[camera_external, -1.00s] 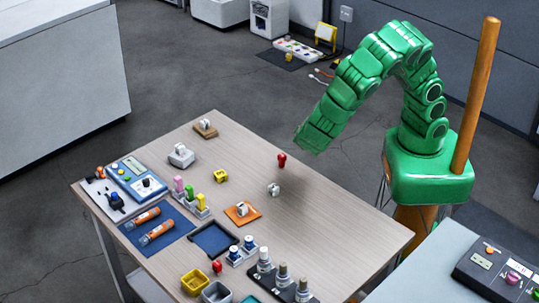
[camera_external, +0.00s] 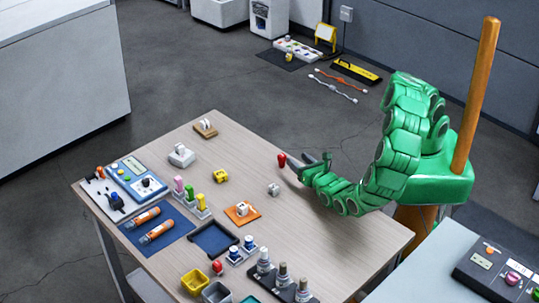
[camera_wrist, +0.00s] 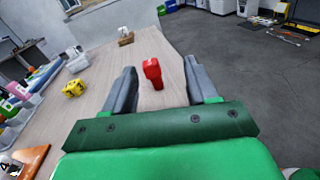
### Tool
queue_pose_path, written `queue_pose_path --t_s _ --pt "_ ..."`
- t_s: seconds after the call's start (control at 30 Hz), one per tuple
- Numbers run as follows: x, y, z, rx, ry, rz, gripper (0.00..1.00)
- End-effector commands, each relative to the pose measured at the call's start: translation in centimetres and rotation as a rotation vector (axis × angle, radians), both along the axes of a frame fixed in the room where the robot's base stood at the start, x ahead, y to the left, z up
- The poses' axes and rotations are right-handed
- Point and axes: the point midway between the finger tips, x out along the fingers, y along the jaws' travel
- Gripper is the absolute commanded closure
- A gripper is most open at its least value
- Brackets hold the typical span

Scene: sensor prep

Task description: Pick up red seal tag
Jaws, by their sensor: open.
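A small red tag (camera_external: 282,160) stands on the wooden table (camera_external: 330,232) near its far right edge. In the wrist view the red tag (camera_wrist: 152,72) shows upright, ahead of and between the two grey fingers. My gripper (camera_external: 308,163) is open and low over the table, pointing left toward the tag. It also shows in the wrist view (camera_wrist: 160,85) with its fingers spread. The tag appears just beyond the fingertips; I cannot tell exactly how deep between them it is. A second small red piece (camera_external: 217,266) is at the table's front, beside the bins.
A small grey-white piece (camera_external: 273,189) lies near my gripper. A yellow cube (camera_external: 221,176), an orange pad (camera_external: 243,214) and a blue tray (camera_external: 213,240) are farther left. Several bins and dark holders line the front. The table around the tag is mostly clear.

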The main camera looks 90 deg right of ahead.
Motion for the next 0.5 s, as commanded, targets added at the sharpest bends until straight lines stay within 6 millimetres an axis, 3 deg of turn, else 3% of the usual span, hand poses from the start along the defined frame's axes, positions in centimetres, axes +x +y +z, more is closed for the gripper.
queue_pose_path --t_s 0.2,0.5 --pt "0.1 1.0 -1.4 -0.078 0.060 0.098 0.43" --pt "0.6 0.7 -1.7 -0.093 0.072 0.119 0.43"
